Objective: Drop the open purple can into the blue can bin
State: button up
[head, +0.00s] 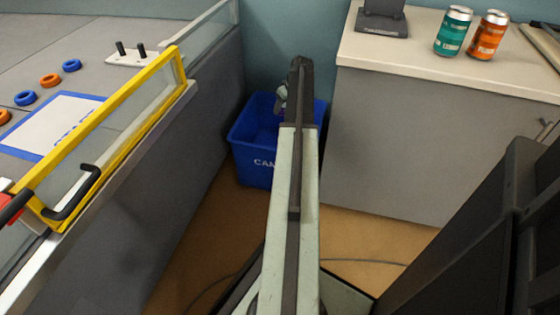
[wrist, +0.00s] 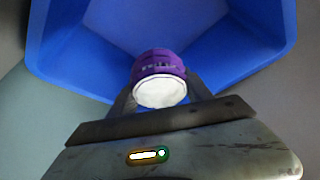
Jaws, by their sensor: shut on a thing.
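The blue can bin (head: 252,162) stands on the floor between the grey-sided table and the cabinet, partly hidden behind my arm in the head view. In the wrist view the blue can bin (wrist: 75,58) fills the upper part, with its open inside showing. The purple can (wrist: 160,66) is held between the fingers of my gripper (wrist: 158,92), its pale round end toward the camera. It shows against the bin's inside. In the head view my gripper (head: 281,98) is at the bin, mostly hidden by my arm. I cannot tell the can's exact height relative to the rim.
A cabinet top (head: 385,52) at right bears a teal can (head: 454,31), an orange can (head: 488,35) and a dark stand (head: 382,22). At left, a table has a yellow-framed clear panel (head: 110,120). A cable (head: 365,261) lies on the floor.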

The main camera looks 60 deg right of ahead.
jog(key=o, duration=1.5)
jog(key=p+v, duration=0.7)
jog(key=v, duration=0.1)
jog(key=shift+r, duration=0.1)
